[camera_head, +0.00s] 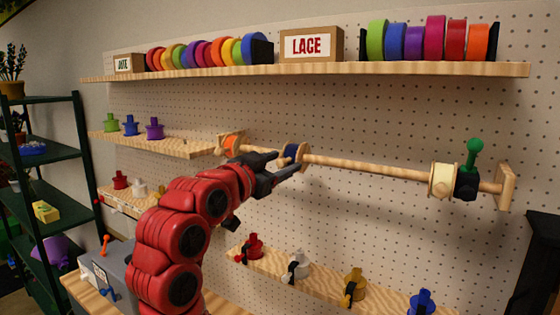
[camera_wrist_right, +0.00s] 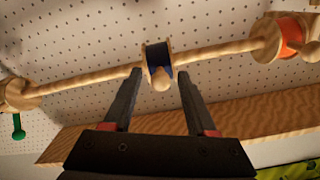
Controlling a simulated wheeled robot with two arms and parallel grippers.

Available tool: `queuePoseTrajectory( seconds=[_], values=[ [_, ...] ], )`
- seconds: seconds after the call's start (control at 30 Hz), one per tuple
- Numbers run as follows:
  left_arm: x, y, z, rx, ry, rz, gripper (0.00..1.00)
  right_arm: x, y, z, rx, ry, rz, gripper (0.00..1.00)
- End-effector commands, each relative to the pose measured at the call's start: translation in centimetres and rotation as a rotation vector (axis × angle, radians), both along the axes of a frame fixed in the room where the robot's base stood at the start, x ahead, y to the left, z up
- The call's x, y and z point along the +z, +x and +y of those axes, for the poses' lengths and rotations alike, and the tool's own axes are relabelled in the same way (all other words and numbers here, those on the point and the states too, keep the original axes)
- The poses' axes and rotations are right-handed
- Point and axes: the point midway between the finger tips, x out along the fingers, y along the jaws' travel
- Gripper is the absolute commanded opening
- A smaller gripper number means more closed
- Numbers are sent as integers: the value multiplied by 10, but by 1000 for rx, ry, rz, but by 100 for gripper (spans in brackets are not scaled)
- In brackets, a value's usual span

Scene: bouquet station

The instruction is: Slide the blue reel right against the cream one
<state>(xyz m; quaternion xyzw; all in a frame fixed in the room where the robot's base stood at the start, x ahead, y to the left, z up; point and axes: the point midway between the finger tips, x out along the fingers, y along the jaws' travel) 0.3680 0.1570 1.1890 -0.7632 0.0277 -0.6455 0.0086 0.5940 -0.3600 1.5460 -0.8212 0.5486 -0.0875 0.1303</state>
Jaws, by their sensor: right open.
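The blue reel (camera_head: 291,152) hangs on a wooden rod, left of its middle in the head view. The cream reel (camera_head: 441,180) is far along the rod to the right, beside a black piece with a green knob (camera_head: 473,156). A long bare stretch of rod separates the two reels. My right gripper (camera_head: 291,161) is open at the blue reel. In the right wrist view the blue reel (camera_wrist_right: 159,58) shows between and beyond the two fingertips (camera_wrist_right: 160,73); I cannot tell whether they touch it. The cream reel (camera_wrist_right: 20,94) is at the left there. My left gripper is not in view.
An orange reel (camera_head: 231,145) sits at the rod's left end. A shelf (camera_head: 300,70) with ribbon rolls runs above. A lower shelf (camera_head: 320,284) with several coloured spools lies below. The pegboard (camera_head: 390,120) stands behind the rod.

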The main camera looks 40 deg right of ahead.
Motion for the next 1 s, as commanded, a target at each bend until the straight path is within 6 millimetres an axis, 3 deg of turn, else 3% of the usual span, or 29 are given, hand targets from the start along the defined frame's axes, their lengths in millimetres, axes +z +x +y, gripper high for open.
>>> queuePoseTrajectory(
  seconds=[0.17, 0.47, 1.0],
  values=[
    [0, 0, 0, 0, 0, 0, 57, 0, 0, 0, 0, 0, 0, 54],
    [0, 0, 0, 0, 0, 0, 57, 0, 0, 1, 0, 0, 0, 0],
    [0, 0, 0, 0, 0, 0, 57, 0, 0, 1, 0, 0, 1, 0]
  ],
)
